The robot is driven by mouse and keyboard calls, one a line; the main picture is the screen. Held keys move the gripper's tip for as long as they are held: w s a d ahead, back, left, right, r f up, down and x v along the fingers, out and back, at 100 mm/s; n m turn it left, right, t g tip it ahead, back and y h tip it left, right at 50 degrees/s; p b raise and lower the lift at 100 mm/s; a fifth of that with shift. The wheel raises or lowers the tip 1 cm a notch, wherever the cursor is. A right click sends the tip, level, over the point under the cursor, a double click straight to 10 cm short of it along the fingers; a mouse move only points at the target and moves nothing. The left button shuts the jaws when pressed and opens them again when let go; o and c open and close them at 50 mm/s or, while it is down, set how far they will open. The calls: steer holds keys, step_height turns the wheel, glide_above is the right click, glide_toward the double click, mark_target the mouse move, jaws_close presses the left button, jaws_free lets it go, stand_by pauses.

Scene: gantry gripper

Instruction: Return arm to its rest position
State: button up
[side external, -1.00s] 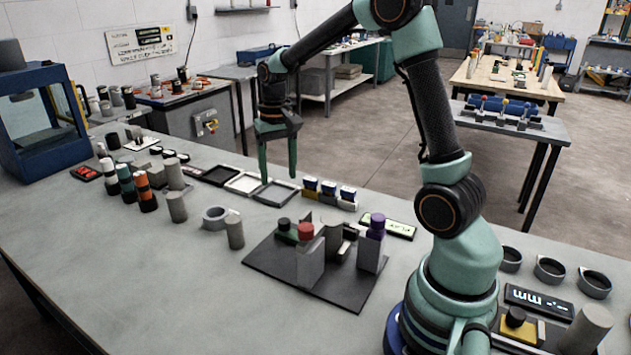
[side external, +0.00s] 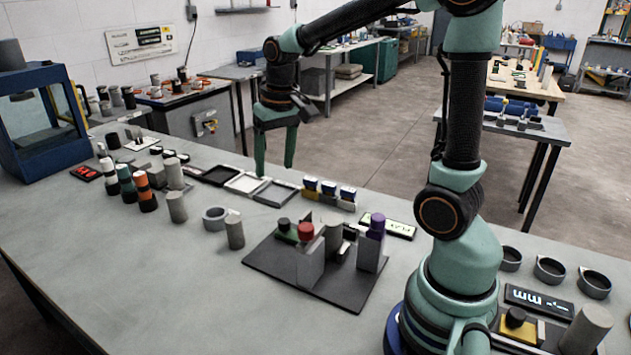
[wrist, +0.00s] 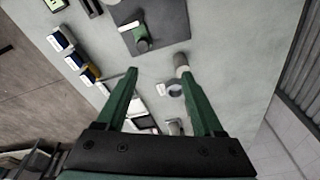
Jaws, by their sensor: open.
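My gripper (side external: 276,168) is open and empty, its green fingers pointing down.
A dark plate (side external: 330,292) with blocks, a red cap and a purple cap lies mid-table. Small blue-and-white boxes (side external: 328,194), a grey ring (side external: 214,218) and several cylinders stand around it. A blue-framed cabinet (side external: 45,125) is at left. The front left of the table is clear.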

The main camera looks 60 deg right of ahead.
steer(key=s+a+r+n+t, duration=0.3)
steer(key=s+a+n, duration=0.1)
steer(key=s+a, duration=0.4)
steer(key=shift+s+r+n+t, duration=0.2)
steer(key=shift+s+n+t, duration=0.1)
steer(key=shift+s+t, duration=0.15)
